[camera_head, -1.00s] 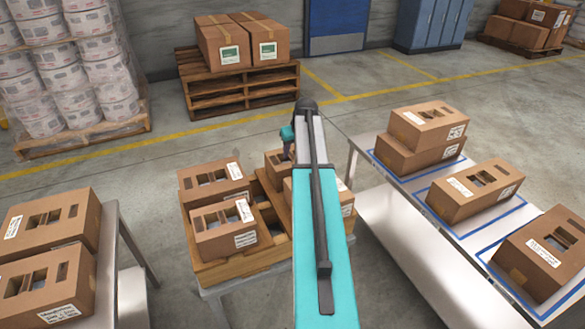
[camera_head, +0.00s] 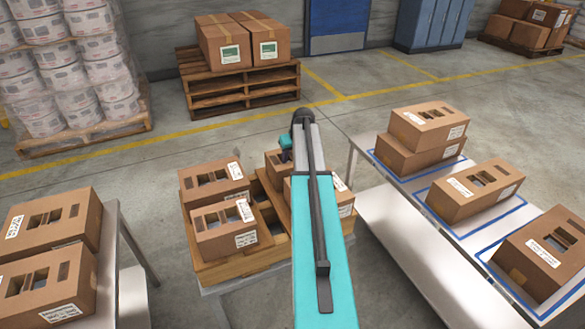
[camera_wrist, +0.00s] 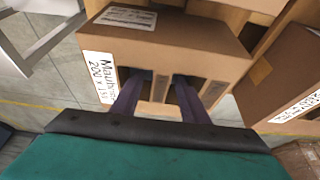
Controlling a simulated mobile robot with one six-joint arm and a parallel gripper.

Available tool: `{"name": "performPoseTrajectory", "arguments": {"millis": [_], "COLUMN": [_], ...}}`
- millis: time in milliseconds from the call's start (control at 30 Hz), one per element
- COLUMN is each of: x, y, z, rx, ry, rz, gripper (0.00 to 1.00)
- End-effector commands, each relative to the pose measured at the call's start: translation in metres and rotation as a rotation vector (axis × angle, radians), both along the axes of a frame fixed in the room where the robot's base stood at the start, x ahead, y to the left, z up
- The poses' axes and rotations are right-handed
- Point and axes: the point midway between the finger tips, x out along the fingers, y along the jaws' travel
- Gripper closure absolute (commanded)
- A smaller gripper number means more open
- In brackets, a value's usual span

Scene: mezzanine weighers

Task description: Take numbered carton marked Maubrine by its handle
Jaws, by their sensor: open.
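In the wrist view a brown carton (camera_wrist: 185,38) fills the upper middle. A white label on its left end reads roughly "Maubrine", with a partly legible number line below. Its face towards me has several cut-out openings, with a cardboard handle strip (camera_wrist: 157,87) between two of them. My gripper (camera_wrist: 157,78) is open. One finger stands at the opening on each side of the strip, the tips at or inside the openings; I cannot tell whether they touch. In the head view my arm hides most of the gripper, above a partly covered carton (camera_head: 276,162) in the wooden tray.
The wooden tray (camera_head: 215,274) also holds several similar cartons close by (camera_head: 224,229). One stands right beside the labelled carton in the wrist view (camera_wrist: 280,80). Side tables with cartons stand at left (camera_head: 110,235) and right (camera_head: 440,262). Floor shows beyond the tray.

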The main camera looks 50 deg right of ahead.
Motion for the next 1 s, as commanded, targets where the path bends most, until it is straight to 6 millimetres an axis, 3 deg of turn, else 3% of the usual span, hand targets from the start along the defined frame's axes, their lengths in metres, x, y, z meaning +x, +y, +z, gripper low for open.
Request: {"name": "performPoseTrajectory", "arguments": {"millis": [33, 267, 1000], "x": [-0.0001, -0.0003, -0.0008], "y": [-0.0002, -0.0004, -0.0010], "z": [0.0001, 0.0001, 0.0003], "rx": [0.000, 0.000, -0.001], "ry": [0.000, 0.000, 0.000], "rz": [0.000, -0.001, -0.001], "gripper": [0.61, 1.00, 1.00]}}
